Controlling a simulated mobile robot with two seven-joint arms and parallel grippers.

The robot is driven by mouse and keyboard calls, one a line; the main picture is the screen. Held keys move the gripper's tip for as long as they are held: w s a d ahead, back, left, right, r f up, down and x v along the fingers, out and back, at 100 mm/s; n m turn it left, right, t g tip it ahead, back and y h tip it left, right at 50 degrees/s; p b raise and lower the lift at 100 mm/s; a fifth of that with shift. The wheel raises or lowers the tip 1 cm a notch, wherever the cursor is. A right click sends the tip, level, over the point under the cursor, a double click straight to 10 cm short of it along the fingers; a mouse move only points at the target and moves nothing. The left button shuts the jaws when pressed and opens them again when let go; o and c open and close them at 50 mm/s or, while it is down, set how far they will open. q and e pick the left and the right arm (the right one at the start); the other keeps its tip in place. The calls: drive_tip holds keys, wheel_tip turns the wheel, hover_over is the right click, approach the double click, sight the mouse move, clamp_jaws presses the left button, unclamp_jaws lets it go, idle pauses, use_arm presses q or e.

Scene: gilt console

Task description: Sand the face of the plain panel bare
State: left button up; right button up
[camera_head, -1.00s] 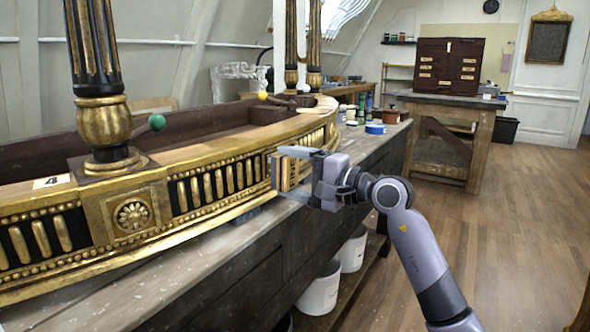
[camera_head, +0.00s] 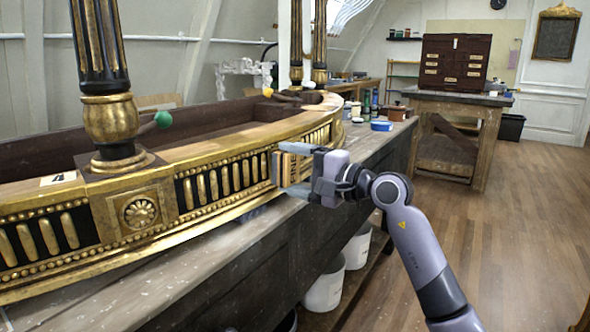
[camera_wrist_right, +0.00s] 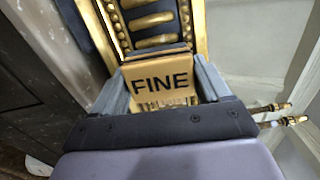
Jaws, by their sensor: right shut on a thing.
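My right gripper (camera_head: 284,168) is shut on a tan sanding block (camera_wrist_right: 161,82) marked FINE, which sits between its two fingers in the right wrist view. In the head view the block is at the curved front of the gilt console (camera_head: 138,212). Past the block, the wrist view shows a dark and gold fluted panel (camera_wrist_right: 150,20). I cannot tell whether the block touches the console. I cannot pick out a plain panel; the gripper and block cover part of the front. My left gripper is not in view.
The console stands on a long worn bench (camera_head: 225,255), with a white bucket (camera_head: 323,290) beneath. A blue-sided tub (camera_head: 381,126) and jars stand at its far end. A black-and-gold column (camera_head: 108,115) rises at left. The wooden floor (camera_head: 510,235) at right is clear.

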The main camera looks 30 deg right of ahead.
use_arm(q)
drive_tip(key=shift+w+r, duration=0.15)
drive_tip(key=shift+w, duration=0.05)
use_arm(e)
drive_tip(key=shift+w+a, duration=0.1)
drive_tip(key=shift+w, duration=0.1)
